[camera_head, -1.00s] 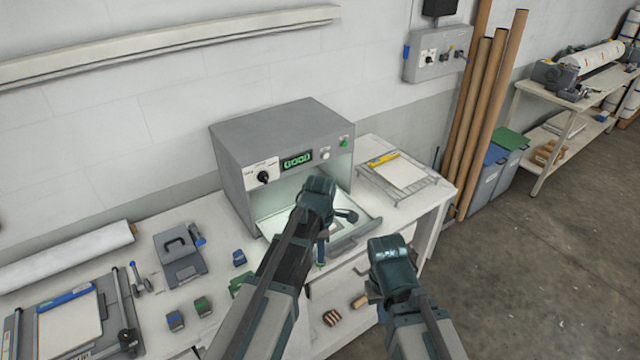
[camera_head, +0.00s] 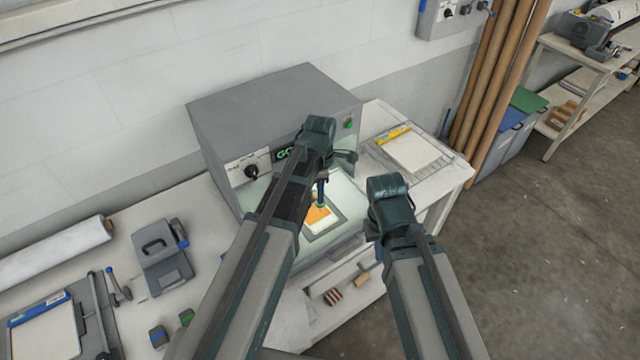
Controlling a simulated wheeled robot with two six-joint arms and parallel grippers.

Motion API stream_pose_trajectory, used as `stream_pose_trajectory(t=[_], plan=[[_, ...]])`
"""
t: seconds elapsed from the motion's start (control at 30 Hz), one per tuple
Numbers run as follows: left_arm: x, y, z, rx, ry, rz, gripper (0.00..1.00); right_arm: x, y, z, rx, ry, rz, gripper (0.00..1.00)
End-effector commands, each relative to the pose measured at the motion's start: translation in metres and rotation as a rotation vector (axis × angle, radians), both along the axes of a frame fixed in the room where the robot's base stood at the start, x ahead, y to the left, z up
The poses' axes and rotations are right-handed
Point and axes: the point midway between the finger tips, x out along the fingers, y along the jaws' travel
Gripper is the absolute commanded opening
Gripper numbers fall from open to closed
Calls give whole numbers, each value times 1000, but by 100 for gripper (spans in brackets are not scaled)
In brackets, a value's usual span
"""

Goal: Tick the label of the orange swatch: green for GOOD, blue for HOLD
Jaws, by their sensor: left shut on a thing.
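The orange swatch (camera_head: 313,216) lies on a pale card in the lit drawer (camera_head: 341,236) of the grey press (camera_head: 262,110). The green display (camera_head: 284,153) shows "GO"; my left arm hides the rest. My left gripper (camera_head: 324,172) is shut on a slim dark stamp or marker (camera_head: 321,193) with a green lower end. It points down over the swatch; I cannot tell whether it touches. Any tick on the label is too small to make out. My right gripper (camera_head: 378,232) is right of the drawer, apart from the swatch, its fingers not clear.
A small blue block (camera_head: 158,337) and a green one (camera_head: 187,317) sit at the front left of the bench. A grey handled case (camera_head: 162,258) stands behind them.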

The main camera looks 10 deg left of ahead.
Motion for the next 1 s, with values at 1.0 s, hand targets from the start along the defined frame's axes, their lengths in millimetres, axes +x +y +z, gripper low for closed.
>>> stream_pose_trajectory(t=[1.0], plan=[[0,0,-59,0,0,0,0,0,0,-59,-2,1,12,0]])
